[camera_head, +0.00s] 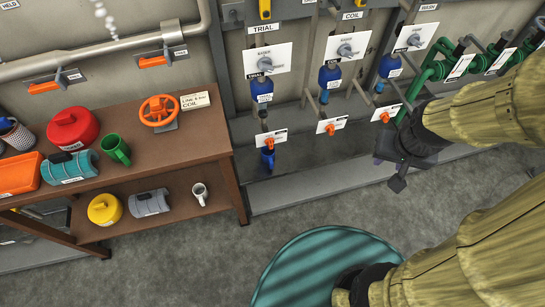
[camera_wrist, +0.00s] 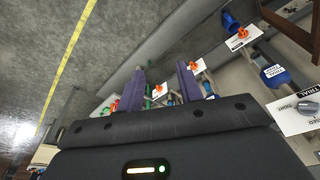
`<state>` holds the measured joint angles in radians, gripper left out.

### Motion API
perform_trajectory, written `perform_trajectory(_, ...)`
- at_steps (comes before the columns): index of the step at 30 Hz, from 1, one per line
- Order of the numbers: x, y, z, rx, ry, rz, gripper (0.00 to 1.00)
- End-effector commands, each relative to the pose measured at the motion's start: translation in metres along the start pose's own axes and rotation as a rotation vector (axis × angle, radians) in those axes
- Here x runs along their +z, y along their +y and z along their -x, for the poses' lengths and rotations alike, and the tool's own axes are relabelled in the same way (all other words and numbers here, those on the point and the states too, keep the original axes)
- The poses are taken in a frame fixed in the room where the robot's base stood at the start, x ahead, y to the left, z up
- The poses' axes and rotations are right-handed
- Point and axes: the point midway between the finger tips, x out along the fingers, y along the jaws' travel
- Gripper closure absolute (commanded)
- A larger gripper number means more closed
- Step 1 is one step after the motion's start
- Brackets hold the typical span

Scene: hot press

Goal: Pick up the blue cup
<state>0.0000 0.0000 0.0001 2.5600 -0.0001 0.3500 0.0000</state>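The blue cup (camera_head: 267,159) stands under the left orange-handled tap, labelled at the TRIAL line, by the grey ledge at the foot of the wall. In the wrist view what looks like the same blue cup (camera_wrist: 230,21) shows near the top right. My gripper (camera_wrist: 161,78) has its two purple-grey fingers apart with nothing held between them. In the head view my gripper (camera_head: 398,177) is well to the right of the cup, in front of the pipes, and its fingers are hard to make out.
A wooden shelf table (camera_head: 185,150) stands left of the cup, bearing a green cup (camera_head: 116,149), a red pot (camera_head: 73,129) and an orange handwheel (camera_head: 159,110). A white mug (camera_head: 200,194) is on its lower shelf. Pipes and valves line the wall.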

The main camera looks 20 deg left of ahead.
Motion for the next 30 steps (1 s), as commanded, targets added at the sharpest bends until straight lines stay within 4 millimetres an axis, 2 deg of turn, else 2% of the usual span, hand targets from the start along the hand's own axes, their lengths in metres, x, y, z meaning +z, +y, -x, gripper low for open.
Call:
perform_trajectory(2,0.0,0.0,0.0,0.0,0.0,0.0,0.64)
perform_trajectory(4,0.0,0.0,-0.001,0.0,0.0,0.0,0.52)
perform_trajectory(6,-0.001,-0.002,-0.006,-0.002,0.004,-0.002,0.5)
perform_trajectory(8,-0.002,-0.005,-0.017,-0.006,0.01,-0.008,0.5)
perform_trajectory(11,-0.006,-0.013,-0.047,-0.016,0.034,-0.027,0.5)
perform_trajectory(21,-0.026,-0.061,-0.206,-0.031,0.208,-0.153,0.5)
perform_trajectory(30,-0.026,-0.095,-0.336,-0.007,0.426,-0.207,0.5)
